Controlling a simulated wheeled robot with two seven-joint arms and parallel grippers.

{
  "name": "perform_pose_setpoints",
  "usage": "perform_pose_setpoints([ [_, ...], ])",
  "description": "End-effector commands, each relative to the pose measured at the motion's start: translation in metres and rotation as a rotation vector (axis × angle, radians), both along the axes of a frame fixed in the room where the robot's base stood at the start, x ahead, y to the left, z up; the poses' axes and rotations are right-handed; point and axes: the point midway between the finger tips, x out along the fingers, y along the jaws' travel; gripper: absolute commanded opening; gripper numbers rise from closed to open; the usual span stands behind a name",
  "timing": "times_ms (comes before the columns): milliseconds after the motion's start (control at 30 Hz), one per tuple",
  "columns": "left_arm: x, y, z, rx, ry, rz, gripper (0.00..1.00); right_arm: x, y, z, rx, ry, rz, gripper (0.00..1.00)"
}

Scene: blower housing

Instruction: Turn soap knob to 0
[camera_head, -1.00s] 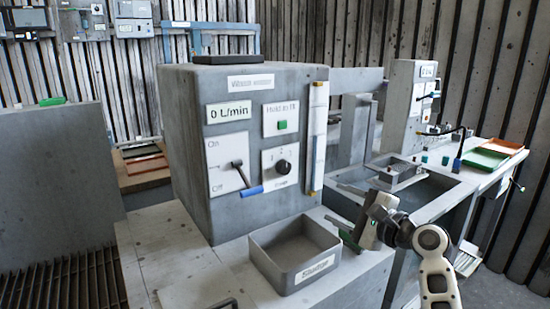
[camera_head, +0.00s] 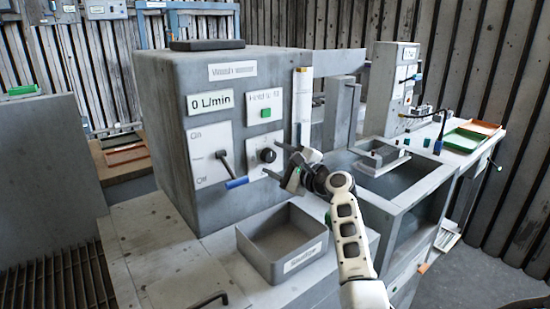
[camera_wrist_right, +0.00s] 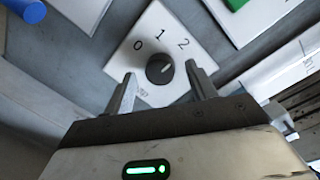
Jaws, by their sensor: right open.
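The soap knob (camera_head: 268,155) is a round black dial on a white plate on the front of the grey washer box. In the right wrist view the knob (camera_wrist_right: 159,69) shows numbers 0, 1 and 2 around it, and its white mark points up and right, roughly toward the 2. My right gripper (camera_head: 277,161) is in front of the plate. In the wrist view its open fingers (camera_wrist_right: 163,86) stand on either side of the knob, with gaps showing between them and it. Whether the tips reach past the knob's face is hard to tell. My left gripper is not in view.
A green button (camera_head: 266,113) is above, and a white vertical gauge (camera_head: 302,108) is to the right.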

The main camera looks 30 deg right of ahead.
Motion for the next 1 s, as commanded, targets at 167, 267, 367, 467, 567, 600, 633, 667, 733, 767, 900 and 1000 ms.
perform_pose_setpoints([
  [167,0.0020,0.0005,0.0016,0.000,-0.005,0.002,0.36,0.0088,0.0019,-0.0002,-0.001,0.001,0.001,0.56],
  [267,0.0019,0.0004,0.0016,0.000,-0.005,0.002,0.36,0.0095,0.0021,-0.0004,-0.001,0.001,0.000,0.56],
  [367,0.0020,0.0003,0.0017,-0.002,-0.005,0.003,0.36,0.0093,0.0020,-0.0003,-0.001,0.001,0.000,0.56],
  [467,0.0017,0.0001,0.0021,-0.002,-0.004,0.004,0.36,0.0092,0.0019,-0.0003,-0.001,0.001,0.001,0.43],
  [567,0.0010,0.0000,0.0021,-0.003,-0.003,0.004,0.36,0.0091,0.0019,-0.0002,-0.001,0.001,0.001,0.15],
  [600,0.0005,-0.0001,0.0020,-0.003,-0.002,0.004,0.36,0.0090,0.0019,-0.0002,-0.001,0.001,0.001,0.12],
  [633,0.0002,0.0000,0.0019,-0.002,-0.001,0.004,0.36,0.0090,0.0019,-0.0002,-0.001,0.001,0.001,0.12],
  [667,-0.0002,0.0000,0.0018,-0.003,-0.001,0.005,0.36,0.0090,0.0019,-0.0003,-0.001,0.001,0.001,0.12],
  [733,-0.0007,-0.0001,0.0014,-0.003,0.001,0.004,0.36,0.0089,0.0018,-0.0004,-0.003,0.001,0.000,0.12],
  [767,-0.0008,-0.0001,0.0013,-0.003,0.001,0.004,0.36,0.0089,0.0019,-0.0005,-0.004,0.001,0.000,0.12],
  [900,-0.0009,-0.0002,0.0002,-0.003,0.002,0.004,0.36,0.0088,0.0018,-0.0007,-0.028,-0.001,0.001,0.12],
  [1000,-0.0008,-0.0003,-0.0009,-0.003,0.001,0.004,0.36,0.0088,0.0018,-0.0009,-0.067,-0.004,0.001,0.12],
])
